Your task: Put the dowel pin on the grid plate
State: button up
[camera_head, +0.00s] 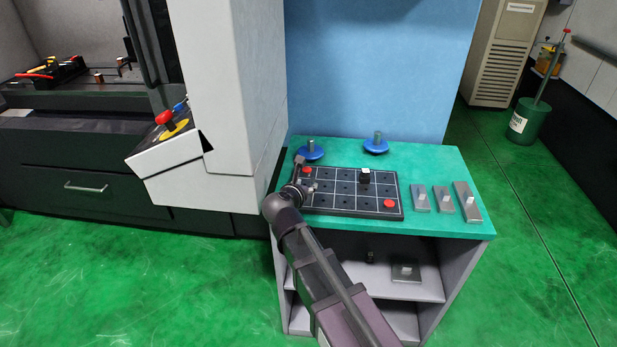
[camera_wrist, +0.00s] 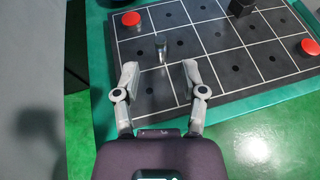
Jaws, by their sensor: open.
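The dowel pin, a short silver cylinder (camera_wrist: 161,48), stands upright on the dark grid plate (camera_wrist: 215,38), near its left end. In the head view I cannot make the pin out clearly beside my gripper. The grid plate (camera_head: 343,205) lies on the green bench top, with pale lines, small holes and red discs at two corners. My gripper (camera_wrist: 160,70) is open and empty over the plate's near left part. Its fingertips lie either side of the pin's line, with the pin just beyond them and apart from both. My gripper also shows in the head view (camera_head: 306,182).
A black block (camera_head: 365,176) stands on the plate; red discs (camera_head: 389,204) mark corners. Two blue bases with grey posts (camera_head: 376,143) stand behind. Several grey metal blocks (camera_head: 443,201) stand to the right. The white machine housing (camera_head: 225,100) rises close on the left.

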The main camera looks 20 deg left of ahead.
jog(key=shift+p+v, duration=0.7)
jog(key=shift+v, duration=1.8)
jog(key=w+d+f+m+g+h, duration=0.1)
jog(key=d+m, duration=0.1)
jog(key=d, duration=0.2)
jog(key=w+d+f+m+g, duration=0.1)
jog(key=d+m, duration=0.2)
jog(key=d, duration=0.1)
jog(key=w+d+f+m+g+h, duration=0.1)
jog(key=d+m, duration=0.2)
jog(key=d, duration=0.1)
jog(key=shift+w+f+h, duration=0.2)
jog(key=shift+f+h, duration=0.05)
jog(key=shift+h, duration=0.05)
jog(key=s+d+f+m+g+y, duration=0.1)
jog(key=s+d+f+m+g, duration=0.1)
jog(key=d+m, duration=0.7)
jog(key=s+d+f+m+g, duration=0.3)
jog(key=s+d+m+g, duration=0.1)
jog(key=d+m, duration=0.5)
jog(key=s+d+f+m+g+y, duration=0.1)
jog(key=s+d+f+m+g, duration=0.2)
jog(key=d+m, duration=0.7)
jog(key=d+g, duration=0.1)
jog(key=d, duration=0.2)
jog(key=shift+g+y, duration=0.3)
jog(key=shift+d, duration=0.1)
